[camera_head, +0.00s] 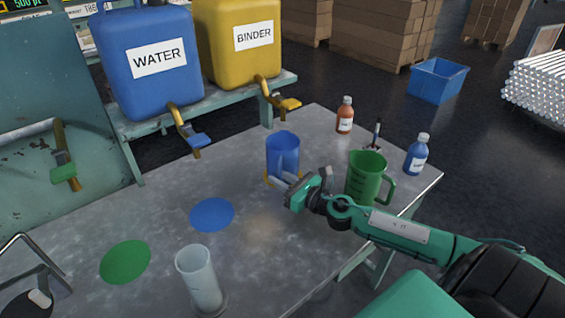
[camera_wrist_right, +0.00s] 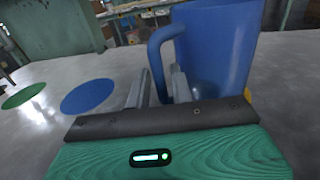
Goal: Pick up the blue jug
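The blue jug (camera_head: 283,148) stands upright on the metal table, its handle facing my right arm. A bit of yellow shows at its base. My right gripper (camera_head: 281,181) is low beside the jug on its near side. In the right wrist view the jug (camera_wrist_right: 218,50) is close up, and its handle passes between the two grey fingers (camera_wrist_right: 160,88). The jug's far side is hidden. My left gripper is not in view.
A green jug (camera_head: 364,177) stands just behind my right forearm. Blue (camera_head: 416,153) and orange (camera_head: 345,116) bottles stand near the far edge. A clear cylinder (camera_head: 199,278) stands at the front. Blue (camera_head: 212,214) and green (camera_head: 125,262) discs mark the open table.

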